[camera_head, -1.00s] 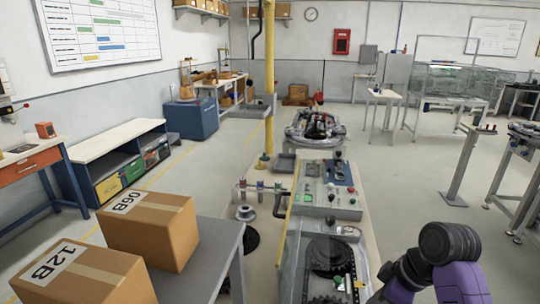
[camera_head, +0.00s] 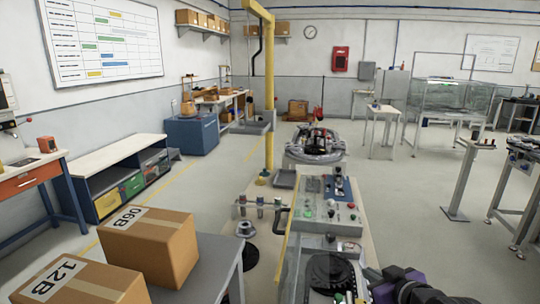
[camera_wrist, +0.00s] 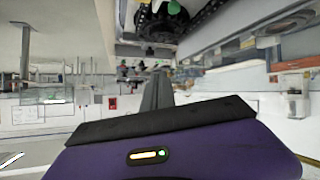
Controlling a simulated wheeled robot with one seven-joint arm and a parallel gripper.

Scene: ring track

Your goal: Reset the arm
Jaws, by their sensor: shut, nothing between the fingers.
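My arm (camera_head: 405,288) shows as a black and purple shape at the bottom right of the head view, beside the workbench with the control panel. Its lower part is cut off by the frame edge. In the wrist view, my gripper (camera_wrist: 157,90) has a purple body and dark grey fingers close together, with nothing between them. The wrist view is upside down.
A control panel (camera_head: 330,205) with buttons stands in the middle, with machine parts in front of it. Cardboard boxes (camera_head: 150,245) sit on a grey table at the lower left. A yellow post (camera_head: 269,110) rises behind the panel.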

